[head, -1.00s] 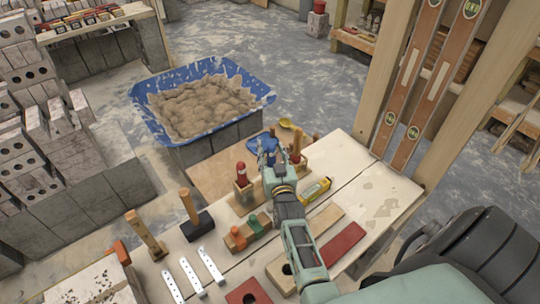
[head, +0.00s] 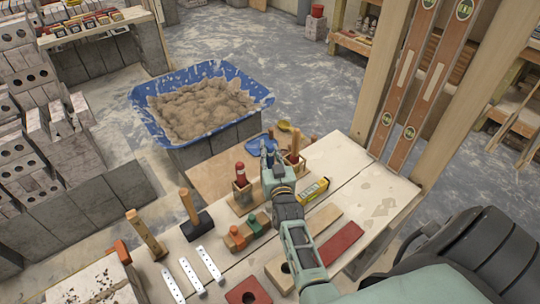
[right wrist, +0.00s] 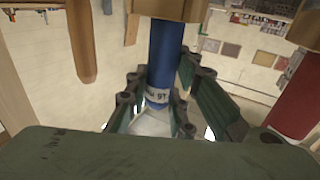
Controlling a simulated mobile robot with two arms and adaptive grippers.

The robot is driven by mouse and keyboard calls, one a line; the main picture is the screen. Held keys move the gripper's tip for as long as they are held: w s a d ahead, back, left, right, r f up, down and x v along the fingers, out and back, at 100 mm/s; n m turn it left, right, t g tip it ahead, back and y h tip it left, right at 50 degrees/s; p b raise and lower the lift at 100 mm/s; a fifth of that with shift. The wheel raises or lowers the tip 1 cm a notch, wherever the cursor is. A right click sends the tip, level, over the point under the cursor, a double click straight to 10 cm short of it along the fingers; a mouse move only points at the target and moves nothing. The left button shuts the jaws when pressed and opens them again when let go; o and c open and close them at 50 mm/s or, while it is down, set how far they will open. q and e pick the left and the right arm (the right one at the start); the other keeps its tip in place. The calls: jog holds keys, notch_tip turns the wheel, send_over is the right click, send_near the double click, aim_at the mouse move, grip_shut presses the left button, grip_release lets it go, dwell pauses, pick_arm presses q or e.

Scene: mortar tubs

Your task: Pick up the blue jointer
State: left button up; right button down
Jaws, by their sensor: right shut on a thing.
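The blue jointer (right wrist: 165,52) shows in the right wrist view as a blue round handle with a pale lettered band near one end. Its other end meets a tan wooden block (right wrist: 170,8) at the top of that view. My right gripper (right wrist: 160,85) has its green-black fingers on both sides of the handle and is shut on it. In the head view my right gripper (head: 268,157) is at the far side of the bench, between a red-handled tool (head: 240,172) and a wooden handle (head: 295,143). It hides most of the jointer there. My left gripper is not in view.
The red handle (right wrist: 298,105) and a brown handle (right wrist: 82,45) stand close on either side in the wrist view. A yellow level (head: 313,190) lies right of my arm. A mallet (head: 194,215) stands left. A blue mortar tub (head: 143,118) stands beyond the bench.

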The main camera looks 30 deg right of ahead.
jog(key=shift+r+p, duration=0.95)
jog(key=shift+r, duration=0.15)
pick_arm(q)
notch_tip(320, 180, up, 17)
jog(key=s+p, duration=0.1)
jog(key=p, duration=1.3)
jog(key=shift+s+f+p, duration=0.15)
jog(key=shift+p, duration=0.25)
pick_arm(e)
notch_tip(320, 180, up, 16)
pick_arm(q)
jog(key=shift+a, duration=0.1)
pick_arm(e)
jog(key=c, duration=2.1)
grip_release()
grip_shut()
